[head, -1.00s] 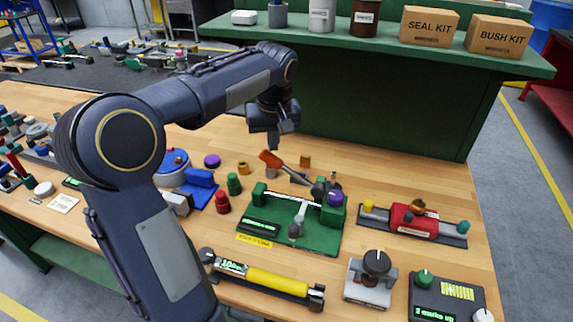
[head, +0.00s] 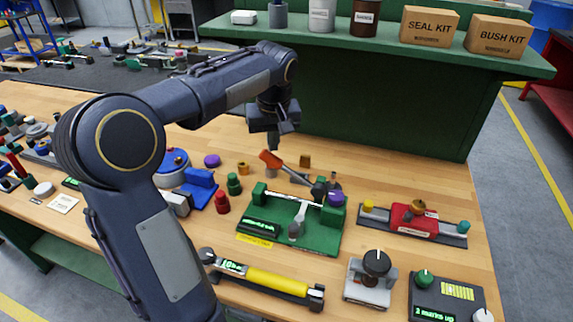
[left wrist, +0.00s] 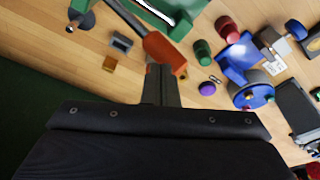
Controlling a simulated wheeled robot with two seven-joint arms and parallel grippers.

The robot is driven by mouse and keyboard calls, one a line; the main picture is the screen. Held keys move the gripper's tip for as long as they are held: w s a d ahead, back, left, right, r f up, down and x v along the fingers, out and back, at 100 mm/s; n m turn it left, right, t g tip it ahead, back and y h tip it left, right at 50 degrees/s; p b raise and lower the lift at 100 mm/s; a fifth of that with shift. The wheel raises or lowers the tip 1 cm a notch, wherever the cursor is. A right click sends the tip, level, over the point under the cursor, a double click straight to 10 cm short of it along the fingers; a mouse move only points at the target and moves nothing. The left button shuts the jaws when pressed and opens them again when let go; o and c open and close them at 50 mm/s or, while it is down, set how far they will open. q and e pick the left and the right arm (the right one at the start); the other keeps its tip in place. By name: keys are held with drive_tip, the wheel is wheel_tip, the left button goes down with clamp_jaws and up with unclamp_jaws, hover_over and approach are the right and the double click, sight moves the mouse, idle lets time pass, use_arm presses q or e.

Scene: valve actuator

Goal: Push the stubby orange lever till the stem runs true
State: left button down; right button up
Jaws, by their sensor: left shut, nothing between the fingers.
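The stubby orange lever (head: 270,159) has a bright orange grip on a grey bar that slants down to the right, toward the back of a green fixture (head: 315,240). A slim silver stem (head: 281,194) lies along that fixture, and a purple knob (head: 336,197) is at its right end. My left gripper (head: 274,143) is shut and empty, just above and behind the orange grip. In the left wrist view the shut fingertips (left wrist: 162,72) are close beside the lever's orange end (left wrist: 162,48); I cannot tell if they touch. My right gripper is not in view.
Red and green cylinders (head: 222,202) and a blue block (head: 200,178) stand left of the fixture. A red-bodied slide (head: 412,217) is to its right. A yellow bar tool (head: 275,282) and a black-knobbed unit (head: 372,280) are in front. A green shelf wall (head: 390,110) rises behind.

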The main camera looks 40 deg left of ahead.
use_arm(q)
drive_tip(key=shift+f, duration=0.1)
drive_tip(key=shift+f+b, duration=0.35)
drive_tip(key=shift+f, duration=0.05)
